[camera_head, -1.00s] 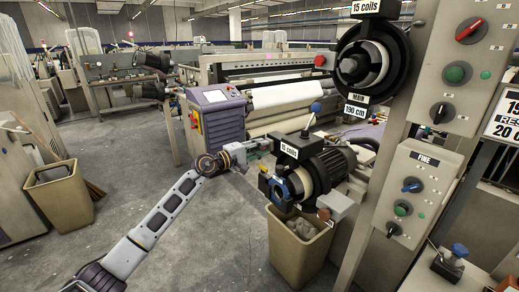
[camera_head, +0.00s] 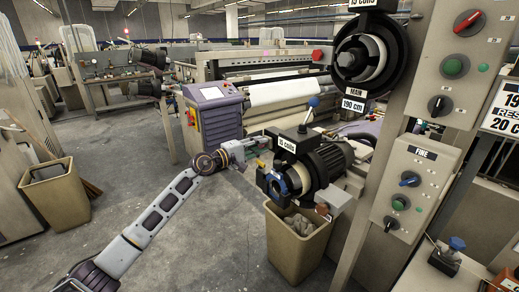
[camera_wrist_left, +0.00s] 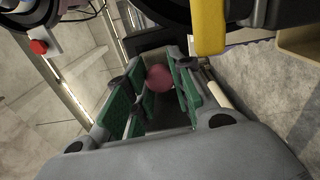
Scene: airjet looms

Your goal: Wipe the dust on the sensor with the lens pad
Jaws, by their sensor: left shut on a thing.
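My left gripper (camera_head: 252,145) is shut, left of the lower feeder unit labelled "15 coils" (camera_head: 325,165) and apart from its body in the head view. In the left wrist view its green-padded fingers (camera_wrist_left: 158,92) hold a round, dull-red thing (camera_wrist_left: 160,78), which looks like the lens pad. The pad is too small to make out in the head view. The feeder has a blue ring-like part (camera_head: 276,186) and a yellow part (camera_head: 261,163) on its left side. I cannot tell which part is the sensor, and no dust is discernible. My right gripper is not in view.
A tan bin (camera_head: 292,245) stands below the feeder. A control panel (camera_head: 415,190) with knobs and a post are to its right. A purple machine console (camera_head: 215,112) stands behind my left arm. A yellow bar (camera_wrist_left: 208,28) is close ahead in the wrist view.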

